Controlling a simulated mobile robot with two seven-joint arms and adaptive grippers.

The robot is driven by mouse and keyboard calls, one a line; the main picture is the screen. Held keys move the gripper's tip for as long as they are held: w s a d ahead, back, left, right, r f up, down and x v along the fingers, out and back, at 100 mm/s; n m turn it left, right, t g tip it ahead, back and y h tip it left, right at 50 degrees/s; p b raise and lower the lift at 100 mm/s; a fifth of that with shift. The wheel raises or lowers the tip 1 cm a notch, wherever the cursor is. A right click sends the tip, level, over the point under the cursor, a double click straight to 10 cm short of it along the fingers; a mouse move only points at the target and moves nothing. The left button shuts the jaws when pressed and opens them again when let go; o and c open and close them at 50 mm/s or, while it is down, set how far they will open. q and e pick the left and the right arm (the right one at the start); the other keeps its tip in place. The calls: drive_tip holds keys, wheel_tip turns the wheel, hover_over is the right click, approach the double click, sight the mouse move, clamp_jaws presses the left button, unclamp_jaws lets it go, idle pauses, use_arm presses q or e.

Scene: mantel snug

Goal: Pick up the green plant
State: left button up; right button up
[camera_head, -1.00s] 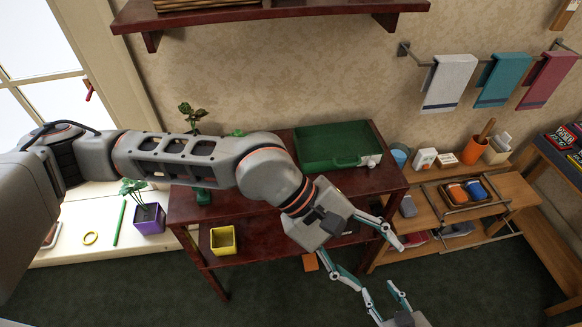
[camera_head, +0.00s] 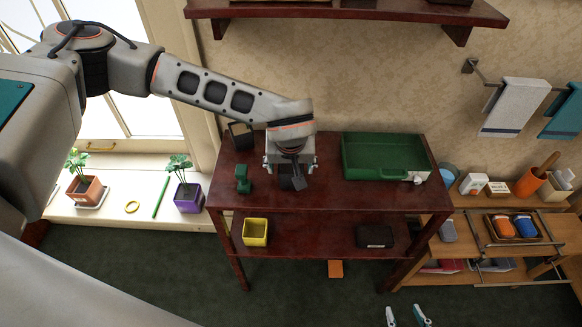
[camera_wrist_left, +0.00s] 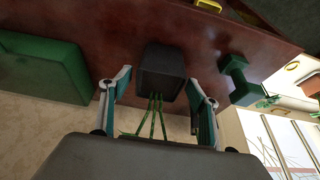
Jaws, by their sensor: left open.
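A plant with green stems (camera_wrist_left: 155,118) grows from a dark square pot (camera_wrist_left: 163,68) on the reddish-brown table. In the left wrist view the pot stands between the fingers of my left gripper (camera_wrist_left: 160,80), which is open, one finger on each side. I cannot tell whether either finger touches it. In the head view my left gripper (camera_head: 290,164) hangs over the tabletop and hides most of this plant. My right gripper (camera_head: 407,314) shows only its fingertips at the bottom edge, apart and empty. Two other green plants stand on the windowsill, in an orange pot (camera_head: 86,190) and a purple pot (camera_head: 188,200).
A green tray-like case (camera_head: 385,170) lies right of my left gripper. A green object (camera_head: 243,180) and a dark frame (camera_head: 240,135) stand left of it. A yellow box (camera_head: 255,232) is on the lower shelf. A wall shelf (camera_head: 340,10) hangs above.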

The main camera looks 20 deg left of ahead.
sight(291, 168)
use_arm(q)
drive_tip(key=shift+x, duration=1.55)
drive_tip(key=shift+d, duration=0.1)
drive_tip(key=shift+c, duration=0.3)
drive_tip(key=c, duration=1.2)
drive_tip(key=shift+c, duration=0.2)
drive_tip(key=shift+r, duration=0.1)
